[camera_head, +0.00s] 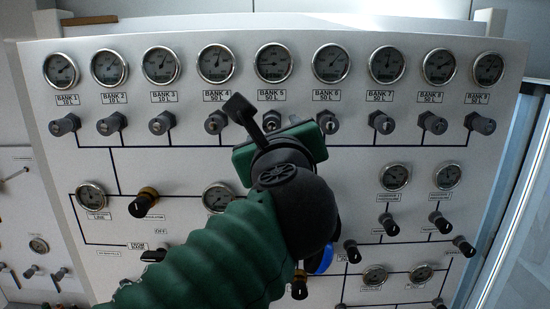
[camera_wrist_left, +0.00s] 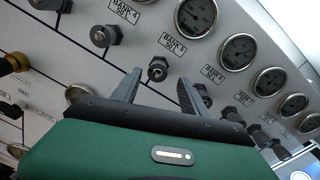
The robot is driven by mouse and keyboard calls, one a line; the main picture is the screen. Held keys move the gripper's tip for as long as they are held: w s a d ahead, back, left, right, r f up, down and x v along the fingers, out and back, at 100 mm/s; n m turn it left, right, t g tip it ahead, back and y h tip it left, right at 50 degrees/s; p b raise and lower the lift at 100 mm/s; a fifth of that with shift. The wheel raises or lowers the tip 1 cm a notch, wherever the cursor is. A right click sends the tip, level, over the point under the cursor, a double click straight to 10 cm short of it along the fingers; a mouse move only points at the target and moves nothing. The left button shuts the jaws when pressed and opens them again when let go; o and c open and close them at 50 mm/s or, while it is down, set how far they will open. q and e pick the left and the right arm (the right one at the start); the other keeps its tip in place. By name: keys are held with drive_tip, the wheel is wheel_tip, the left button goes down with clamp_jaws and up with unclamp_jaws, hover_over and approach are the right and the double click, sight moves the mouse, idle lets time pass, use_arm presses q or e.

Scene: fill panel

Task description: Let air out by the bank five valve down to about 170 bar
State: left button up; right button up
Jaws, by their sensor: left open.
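The bank five gauge (camera_head: 273,62) is a round white-rimmed dial above the BANK 5 50 L label; its needle is too small to read exactly. The bank five valve (camera_head: 271,121) is a dark knob below that label, partly framed by my gripper. My left gripper (camera_head: 265,113) is open in front of the panel with a finger to each side of this valve. In the left wrist view the bank five valve (camera_wrist_left: 158,69) appears just beyond and between the open fingertips (camera_wrist_left: 159,78); no grip on it shows. My right gripper is not in view.
Neighbouring valves, bank four (camera_head: 215,122) and bank six (camera_head: 328,122), stand close on either side. The white panel (camera_head: 400,150) carries more gauges and knobs below, and my left arm hides some of its lower middle.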

use_arm(q)
drive_tip(key=s+b, duration=0.4)
drive_tip(key=s, duration=0.9)
drive_tip(key=shift+a, duration=0.3)
drive_tip(key=shift+d, duration=0.2)
